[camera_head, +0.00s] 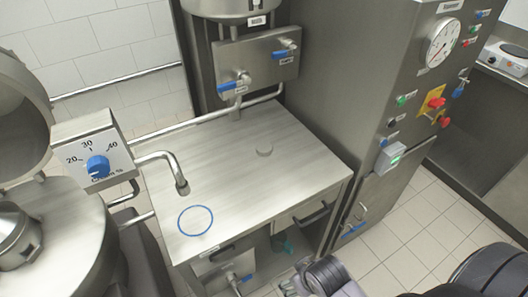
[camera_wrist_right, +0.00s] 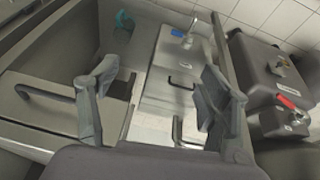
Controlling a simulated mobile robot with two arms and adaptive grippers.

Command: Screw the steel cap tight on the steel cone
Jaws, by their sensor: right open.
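My right gripper (camera_head: 292,285) is low at the bottom of the head view, in front of the table and apart from both. In the right wrist view its fingers (camera_wrist_right: 158,72) are spread with nothing between them. My left gripper is not in view.
The steel table (camera_head: 235,170) is mostly bare, with a blue ring (camera_head: 195,220) marked near its front. A bent spout (camera_head: 168,168) reaches over its left side. A tall steel cabinet (camera_head: 375,120) stands to the right. A teal object (camera_wrist_right: 124,20) sits low beneath the tabletop.

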